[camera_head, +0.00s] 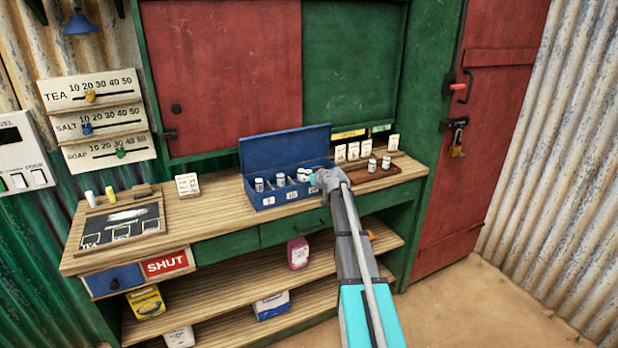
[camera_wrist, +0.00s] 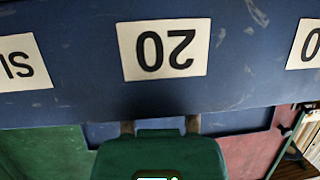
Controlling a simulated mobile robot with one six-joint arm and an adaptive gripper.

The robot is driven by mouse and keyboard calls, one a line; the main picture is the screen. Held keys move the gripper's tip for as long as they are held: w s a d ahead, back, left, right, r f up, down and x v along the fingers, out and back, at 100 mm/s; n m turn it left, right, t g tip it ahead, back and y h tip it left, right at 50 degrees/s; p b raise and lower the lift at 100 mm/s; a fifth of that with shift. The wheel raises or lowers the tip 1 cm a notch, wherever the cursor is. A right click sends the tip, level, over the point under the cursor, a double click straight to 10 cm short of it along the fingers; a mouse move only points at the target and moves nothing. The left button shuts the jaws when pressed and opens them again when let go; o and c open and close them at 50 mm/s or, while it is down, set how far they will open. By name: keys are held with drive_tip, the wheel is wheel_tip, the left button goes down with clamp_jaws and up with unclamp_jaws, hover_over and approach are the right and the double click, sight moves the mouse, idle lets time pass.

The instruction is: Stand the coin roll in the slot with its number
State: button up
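The blue coin box (camera_head: 285,202) stands open on the counter, its lid tilted up at the back. Several pale coin rolls stand in it, including one at the left (camera_head: 259,185) and one beside it (camera_head: 280,180). Two more rolls, a left one (camera_head: 372,165) and a right one (camera_head: 386,162), stand on the brown tray. My gripper (camera_head: 318,179) is at the box's right end and hides part of it. In the wrist view the picture is upside down; my fingertips (camera_wrist: 160,126) are apart, with blue between them, near the 20 label (camera_wrist: 165,50). No held roll shows.
Several white cards (camera_head: 353,151) stand behind the tray (camera_head: 375,178). The counter between slate and box is mostly clear. The raised lid (camera_head: 285,149) stands behind the slots.

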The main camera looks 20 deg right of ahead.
drive_tip(key=shift+s+a+p, duration=0.1)
drive_tip(key=shift+s+p, duration=0.2)
drive_tip(key=shift+r, duration=0.1)
drive_tip(key=shift+s+r+p, duration=0.2)
drive_tip(key=shift+s+p, duration=0.05)
drive_tip(key=shift+p, duration=0.25)
drive_tip(key=p+v, duration=0.4)
drive_tip(key=v, duration=0.7)
drive_tip(key=shift+d+r, duration=0.15)
drive_tip(key=shift+d, duration=0.05)
drive_tip(key=shift+w, duration=0.1)
